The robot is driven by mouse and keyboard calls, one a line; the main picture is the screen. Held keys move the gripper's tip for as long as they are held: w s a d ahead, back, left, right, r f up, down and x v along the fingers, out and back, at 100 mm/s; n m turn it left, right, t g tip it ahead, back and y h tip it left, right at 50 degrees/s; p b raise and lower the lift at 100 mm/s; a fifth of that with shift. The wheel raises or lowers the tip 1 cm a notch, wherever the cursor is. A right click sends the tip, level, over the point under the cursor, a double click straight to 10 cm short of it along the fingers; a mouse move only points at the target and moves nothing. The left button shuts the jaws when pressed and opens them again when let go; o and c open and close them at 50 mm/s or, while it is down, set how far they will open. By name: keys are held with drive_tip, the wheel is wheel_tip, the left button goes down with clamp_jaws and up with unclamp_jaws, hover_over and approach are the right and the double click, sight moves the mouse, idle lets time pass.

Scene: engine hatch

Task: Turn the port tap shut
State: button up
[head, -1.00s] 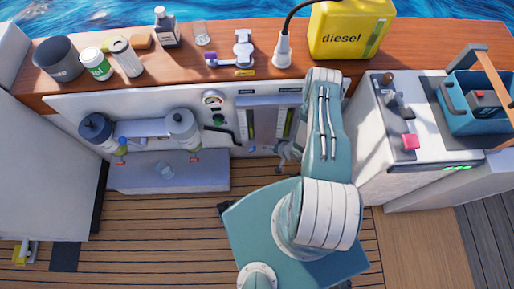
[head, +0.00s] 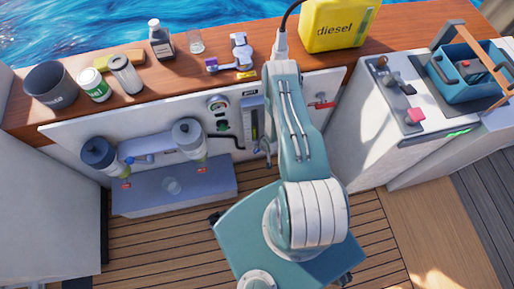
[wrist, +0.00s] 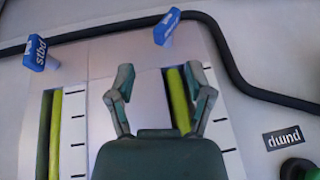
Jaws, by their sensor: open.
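The wrist view shows two small blue tap handles at the top. The right one (wrist: 167,27) stands above the right-hand sight tube; its lettering is too blurred to read, but it is likely the port tap. The left handle, marked stbd (wrist: 36,53), stands above the left-hand tube. My gripper (wrist: 160,75) is open and empty, its two fingers spread. Its fingertips are short of the right handle, which lies roughly ahead of the gap, and do not appear to touch it. In the head view my arm hides most of the gripper and both handles.
Yellow-green sight tubes (wrist: 178,100) with scale marks stand on the panel. A black hose (wrist: 235,65) curves past the right handle. A pump label (wrist: 284,138) is at right. In the head view, filters (head: 188,138) stand left and a red handle (head: 320,104) right.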

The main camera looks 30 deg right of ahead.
drive_tip(key=x, duration=0.4)
drive_tip(key=a+x, duration=0.1)
drive_tip(key=x, duration=0.1)
drive_tip(key=shift+r, duration=0.1)
drive_tip(key=shift+w+d+f, duration=0.15)
drive_tip(key=shift+f, duration=0.25)
drive_tip(key=shift+w+d+f, duration=0.15)
drive_tip(key=shift+f, duration=0.2)
drive_tip(key=shift+a, duration=0.1)
